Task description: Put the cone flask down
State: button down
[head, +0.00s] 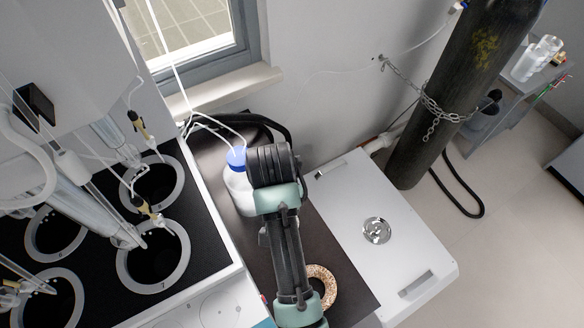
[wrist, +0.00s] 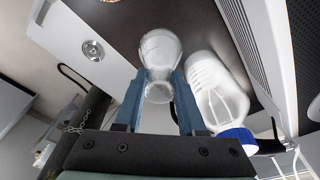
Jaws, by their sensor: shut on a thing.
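The cone flask (wrist: 160,48) is clear glass and shows in the upper middle of the wrist view. My gripper (wrist: 158,80) has its two blue fingers shut on the flask's neck, one on each side. The flask's body lies beyond the fingertips, over the dark bench top. I cannot tell whether its base touches the bench. In the head view my own arm hides the flask and the fingers.
A white bottle with a blue cap (wrist: 215,95) stands close beside the right finger; it also shows in the head view (head: 238,188). A cork ring (head: 322,287) lies on the dark bench (head: 343,262). The distiller (head: 215,262) borders the left, a white cabinet (head: 350,205) the right.

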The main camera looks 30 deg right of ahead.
notch_tip(320, 180, down, 8)
jog(key=shift+s+f, duration=0.1)
dwell(0.4)
jog(key=shift+c, duration=2.4)
grip_release()
jog(key=shift+f, duration=0.1)
jog(key=r, duration=0.4)
jog(key=s+a+r, duration=0.1)
jog(key=r, duration=0.7)
jog(key=shift+s+a, duration=0.15)
jog(key=shift+s, duration=0.05)
